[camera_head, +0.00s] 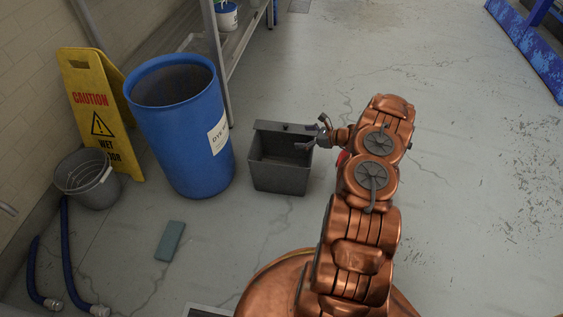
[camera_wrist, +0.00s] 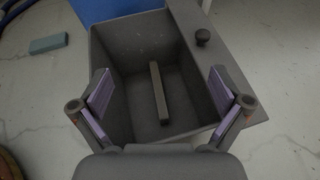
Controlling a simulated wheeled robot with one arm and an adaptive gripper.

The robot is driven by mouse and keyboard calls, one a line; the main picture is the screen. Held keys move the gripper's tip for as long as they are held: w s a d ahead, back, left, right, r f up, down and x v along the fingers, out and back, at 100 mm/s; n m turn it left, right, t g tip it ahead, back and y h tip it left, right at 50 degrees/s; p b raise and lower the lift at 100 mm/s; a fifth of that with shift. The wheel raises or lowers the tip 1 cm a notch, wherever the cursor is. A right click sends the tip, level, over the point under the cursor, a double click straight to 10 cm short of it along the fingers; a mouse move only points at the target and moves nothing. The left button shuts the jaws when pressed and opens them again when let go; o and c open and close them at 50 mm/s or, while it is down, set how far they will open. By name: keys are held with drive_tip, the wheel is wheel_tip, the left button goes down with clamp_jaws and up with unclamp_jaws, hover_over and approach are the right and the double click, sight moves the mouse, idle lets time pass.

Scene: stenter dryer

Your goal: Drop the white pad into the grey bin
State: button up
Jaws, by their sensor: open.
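The grey bin (camera_head: 280,178) stands on the floor beside the blue barrel, with its lid raised at the back. In the wrist view the grey bin (camera_wrist: 118,108) fills the middle, seen from above into its open top. A narrow pale pad (camera_wrist: 159,93) lies inside on the bin's floor; it looks grey-beige in the shade, and I take it for the white pad. My gripper (camera_head: 314,134) is at the bin's right upper side. In the wrist view my gripper (camera_wrist: 160,72) has its fingers wide apart over the bin, with nothing between them.
A blue barrel (camera_head: 181,130) stands left of the bin, with a yellow caution sign (camera_head: 92,110) and a grey bucket (camera_head: 85,180) beyond it. A teal pad (camera_head: 170,241) lies on the floor. Blue hoses (camera_head: 67,255) lie at lower left.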

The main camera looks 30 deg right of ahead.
drive_tip(key=v, duration=1.2)
drive_tip(key=shift+r, duration=0.15)
drive_tip(key=w+a+r+n+g+y+p, duration=0.1)
drive_tip(key=w+a+r+n+p, duration=0.1)
drive_tip(key=a+r, duration=0.35)
drive_tip(key=w+a+r+n+g+y+p, duration=0.1)
drive_tip(key=w+a+r+n+p, duration=0.2)
drive_tip(key=r, duration=0.4)
drive_tip(key=s+a+r+n+g+p, duration=0.4)
drive_tip(key=a+r+n+p, duration=0.1)
drive_tip(key=a+r, duration=0.8)
drive_tip(key=s+a+r+n+g+p, duration=0.3)
drive_tip(key=a+r+n+g+p, duration=0.15)
drive_tip(key=a+r, duration=0.8)
drive_tip(key=s+a+r+n+g+h+p, duration=0.25)
drive_tip(key=s+a+r+n+p, duration=0.2)
drive_tip(key=s+r+p, duration=0.45)
drive_tip(key=s+a+r+n+g+h+p, duration=0.1)
drive_tip(key=s+a+r+n+h+p, duration=0.4)
drive_tip(key=s+r, duration=0.7)
drive_tip(key=s+d+r+n+h+p, duration=0.1)
drive_tip(key=s+d+r+n+p, duration=0.1)
drive_tip(key=s, duration=0.3)
drive_tip(key=s+d+r+n+t+h+p, duration=0.1)
drive_tip(key=s+d+r+n+p, duration=0.1)
drive_tip(key=s, duration=0.3)
drive_tip(key=shift+d+r+n+p, duration=0.35)
drive_tip(key=shift+d+n+p, duration=0.15)
drive_tip(key=shift+p, duration=0.1)
